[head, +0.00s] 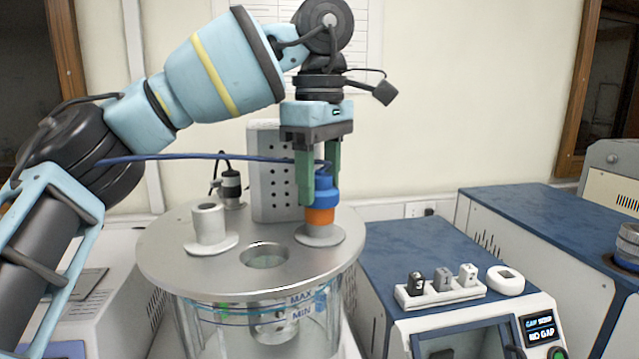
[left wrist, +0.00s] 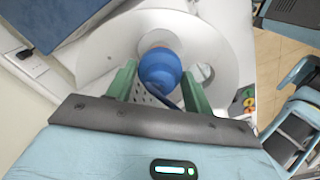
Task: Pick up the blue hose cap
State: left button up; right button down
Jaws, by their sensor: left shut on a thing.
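The blue hose cap (head: 323,192) sits upright on an orange fitting (head: 320,215) at the right side of the round metal lid (head: 185,262). A blue hose (head: 215,157) runs from the cap's top off to the left. My left gripper (head: 319,185) points straight down over the cap, its green fingers on either side of it and shut on it. In the left wrist view the cap (left wrist: 160,72) lies between the two green fingers (left wrist: 157,88). Part of the cap is hidden behind a finger in the head view. My right gripper is not in view.
The lid tops a clear vessel (head: 322,300) and has an open round hole (head: 265,257) and a white post (head: 208,224). A perforated metal box (head: 275,170) stands behind.

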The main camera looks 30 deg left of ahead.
pick_arm(q)
notch_tip(320, 180, up, 2)
jog(key=shift+r, duration=0.2)
jog(key=shift+s+r, duration=0.2)
jog(key=s+d+r, duration=0.1)
jog(key=s+d, duration=0.1)
jog(key=s, duration=1.3)
jog(key=shift+s+d+r, duration=0.15)
jog(key=shift+s+d, duration=0.05)
jog(key=shift+s, duration=0.05)
